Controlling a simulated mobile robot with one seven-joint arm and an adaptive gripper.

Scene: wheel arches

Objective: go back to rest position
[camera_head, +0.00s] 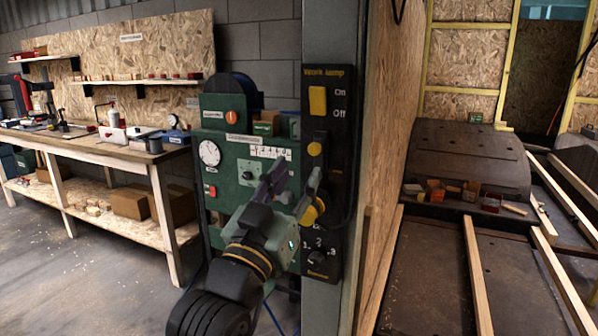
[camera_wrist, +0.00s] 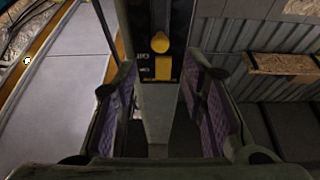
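My gripper (camera_head: 300,180) is raised in front of the black work lamp panel (camera_head: 343,130) on the grey post. Its two fingers stand apart with nothing between them. In the wrist view the gripper (camera_wrist: 165,100) shows purple inner pads, and the panel appears between the fingers, beyond them. The panel has a yellow On/Off switch (camera_head: 317,100) and a round yellow knob (camera_head: 314,149) below it. Both also show in the wrist view, the switch (camera_wrist: 163,68) and the knob (camera_wrist: 160,42). My arm hides part of the lower panel. Contact with the panel cannot be told.
A green machine (camera_head: 235,160) with a gauge stands left of the post, behind my arm. A wooden workbench (camera_head: 100,150) with tools and boxes is at the left.

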